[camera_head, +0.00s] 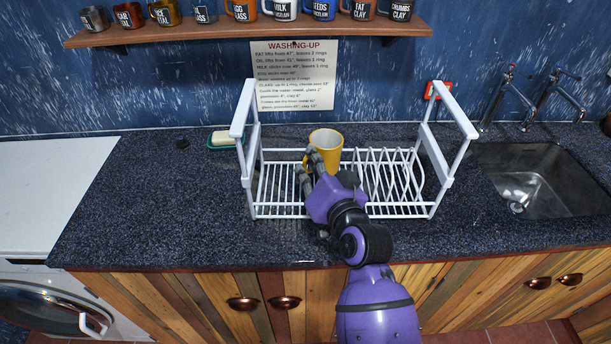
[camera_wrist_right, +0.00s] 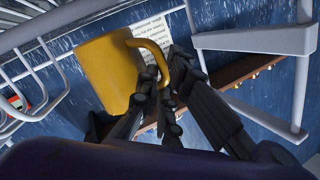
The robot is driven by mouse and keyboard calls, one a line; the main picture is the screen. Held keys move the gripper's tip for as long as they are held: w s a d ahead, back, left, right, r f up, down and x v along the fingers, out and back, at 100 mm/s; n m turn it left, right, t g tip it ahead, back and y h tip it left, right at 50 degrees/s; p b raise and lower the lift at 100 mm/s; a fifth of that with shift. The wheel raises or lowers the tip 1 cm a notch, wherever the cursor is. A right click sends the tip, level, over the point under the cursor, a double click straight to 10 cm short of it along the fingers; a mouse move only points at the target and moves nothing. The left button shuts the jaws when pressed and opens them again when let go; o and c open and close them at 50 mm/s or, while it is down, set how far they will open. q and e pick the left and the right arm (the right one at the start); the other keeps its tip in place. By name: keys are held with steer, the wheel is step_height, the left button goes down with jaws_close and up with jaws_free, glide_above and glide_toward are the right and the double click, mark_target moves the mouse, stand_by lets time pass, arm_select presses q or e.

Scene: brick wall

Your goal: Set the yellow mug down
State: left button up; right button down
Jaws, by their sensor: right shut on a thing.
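The yellow mug (camera_head: 327,142) is upright at the white dish rack (camera_head: 279,212), over or in its left half near the back. I cannot tell whether it touches the rack's wires. My right gripper (camera_head: 313,165) reaches in from the front and is shut on the mug's handle side. In the right wrist view the mug (camera_wrist_right: 108,75) shows at the upper left, with its handle at the fingers (camera_wrist_right: 162,98). The fingers partly hide the handle. My left gripper is not in view.
White end frames rise at both sides of the rack. A soap dish (camera_head: 222,139) sits behind it on the left, a sink (camera_head: 530,180) lies to the right. A shelf of labelled mugs (camera_head: 250,32) hangs above. The dark counter (camera_head: 140,205) is clear on the left.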

steer(key=shift+w+a+f, duration=0.5)
steer(key=shift+a+f, duration=0.05)
steer(key=shift+f, duration=0.2)
step_height(320, 180, down, 3)
steer(key=shift+f+b, duration=0.15)
steer(key=shift+b, duration=0.15)
steer(key=shift+f, duration=0.1)
steer(key=c, duration=2.2)
jaws_free()
steer(key=shift+o, duration=1.3)
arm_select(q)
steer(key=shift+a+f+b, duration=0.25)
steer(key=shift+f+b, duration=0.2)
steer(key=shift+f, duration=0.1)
arm_select(e)
steer(key=v, duration=1.2)
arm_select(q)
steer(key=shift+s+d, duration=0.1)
